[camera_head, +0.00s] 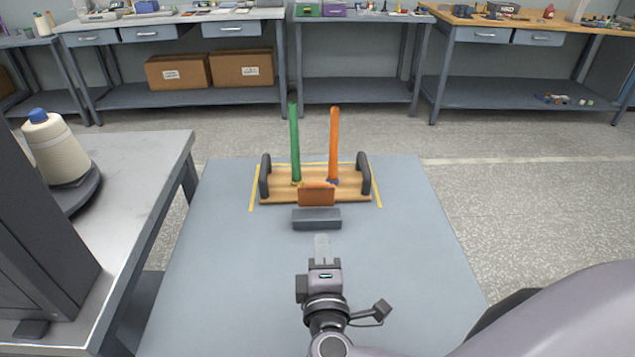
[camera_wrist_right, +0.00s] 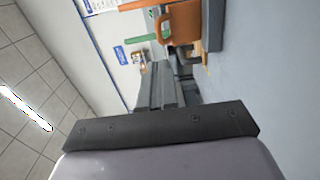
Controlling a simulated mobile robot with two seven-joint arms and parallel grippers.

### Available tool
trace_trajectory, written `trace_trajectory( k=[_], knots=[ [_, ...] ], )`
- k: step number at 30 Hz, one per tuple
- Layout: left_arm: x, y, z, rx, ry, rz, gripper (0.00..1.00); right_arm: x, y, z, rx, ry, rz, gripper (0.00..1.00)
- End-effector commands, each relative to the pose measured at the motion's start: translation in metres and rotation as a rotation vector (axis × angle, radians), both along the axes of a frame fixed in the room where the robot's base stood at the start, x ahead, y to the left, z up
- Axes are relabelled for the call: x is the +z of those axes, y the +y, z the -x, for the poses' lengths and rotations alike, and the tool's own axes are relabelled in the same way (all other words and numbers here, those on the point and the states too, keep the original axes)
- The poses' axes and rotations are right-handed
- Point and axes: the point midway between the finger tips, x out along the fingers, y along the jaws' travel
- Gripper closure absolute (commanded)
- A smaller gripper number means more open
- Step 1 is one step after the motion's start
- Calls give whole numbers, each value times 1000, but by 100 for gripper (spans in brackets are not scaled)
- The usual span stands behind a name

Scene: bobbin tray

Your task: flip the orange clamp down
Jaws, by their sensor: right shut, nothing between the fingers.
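The orange clamp (camera_head: 333,145) is a long bar standing upright at the right of a wooden tray (camera_head: 283,194), with a dark pivot at its foot. A green bar (camera_head: 294,142) stands upright beside it on the left. An upright orange plate (camera_head: 317,195) is at the tray's front edge; it also shows in the right wrist view (camera_wrist_right: 181,24). My right gripper (camera_head: 321,240) is in front of the tray and the grey block, shut and empty, apart from the clamp. My left gripper is not in view.
A grey block (camera_head: 316,219) lies between the tray and my right gripper. Dark handles (camera_head: 265,178) stand at the tray's ends. Yellow tape (camera_head: 253,190) borders the tray. The blue-grey table (camera_head: 220,270) is otherwise clear. A thread cone (camera_head: 55,148) stands on the left bench.

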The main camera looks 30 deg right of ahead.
Motion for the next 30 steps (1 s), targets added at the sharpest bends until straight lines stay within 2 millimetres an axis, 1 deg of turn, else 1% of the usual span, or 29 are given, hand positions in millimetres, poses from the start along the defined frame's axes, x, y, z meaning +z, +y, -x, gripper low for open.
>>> trace_trajectory(
  k=[12,14,17,20,30],
  knots=[
    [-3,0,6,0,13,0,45,0,0,0,0,-1,0,100],
    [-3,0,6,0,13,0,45,0,-1,-2,0,-1,2,100],
    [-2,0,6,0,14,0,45,1,-4,-9,-1,-2,2,100],
    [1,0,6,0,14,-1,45,2,-11,-23,-2,-4,3,100],
    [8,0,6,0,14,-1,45,0,-42,-87,-2,-3,3,100]
  ],
)
